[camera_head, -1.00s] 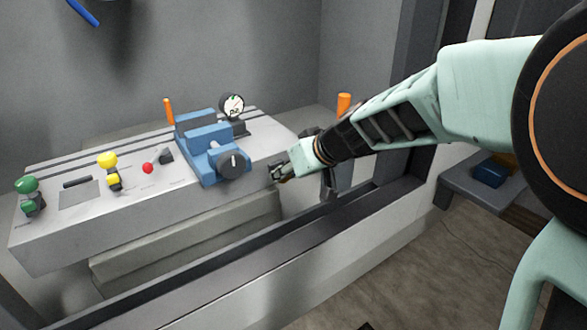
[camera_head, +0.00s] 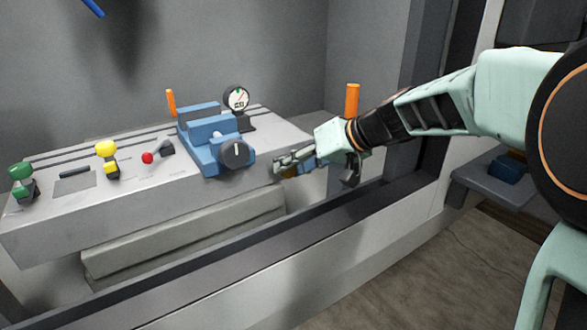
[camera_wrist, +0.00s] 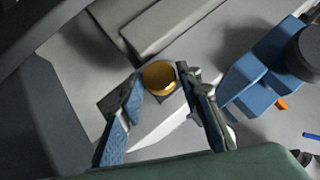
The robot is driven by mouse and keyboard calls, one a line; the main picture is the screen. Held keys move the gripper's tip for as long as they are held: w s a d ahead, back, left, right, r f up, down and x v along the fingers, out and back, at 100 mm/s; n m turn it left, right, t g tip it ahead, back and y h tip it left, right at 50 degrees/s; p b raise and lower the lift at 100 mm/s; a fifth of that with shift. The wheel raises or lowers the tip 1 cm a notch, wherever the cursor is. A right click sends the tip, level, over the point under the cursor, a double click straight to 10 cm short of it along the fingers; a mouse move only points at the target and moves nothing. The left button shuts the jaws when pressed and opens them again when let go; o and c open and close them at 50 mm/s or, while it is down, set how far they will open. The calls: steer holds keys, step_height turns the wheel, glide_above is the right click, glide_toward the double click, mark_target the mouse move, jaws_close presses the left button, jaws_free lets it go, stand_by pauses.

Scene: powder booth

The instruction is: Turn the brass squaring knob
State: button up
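The brass knob (camera_wrist: 159,77) shows in the wrist view as a round golden disc on the grey side of the machine bed. My gripper (camera_wrist: 160,80) is open, with one blue-padded finger on each side of the knob's outline. The right fingertip looks very close to the knob; I cannot tell whether it touches. In the head view my gripper (camera_head: 284,164) is at the right end of the bed (camera_head: 60,222), beside the blue vise (camera_head: 212,152). The knob cannot be made out clearly there behind the fingers.
The vise's black dial (camera_head: 237,153) is left of my gripper, with a gauge (camera_head: 237,98) behind. An orange handle (camera_head: 352,100) stands behind my wrist. A dark sill (camera_head: 330,212) runs below the arm.

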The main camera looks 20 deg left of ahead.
steer(key=shift+o, duration=1.2)
steer(key=v, duration=1.2)
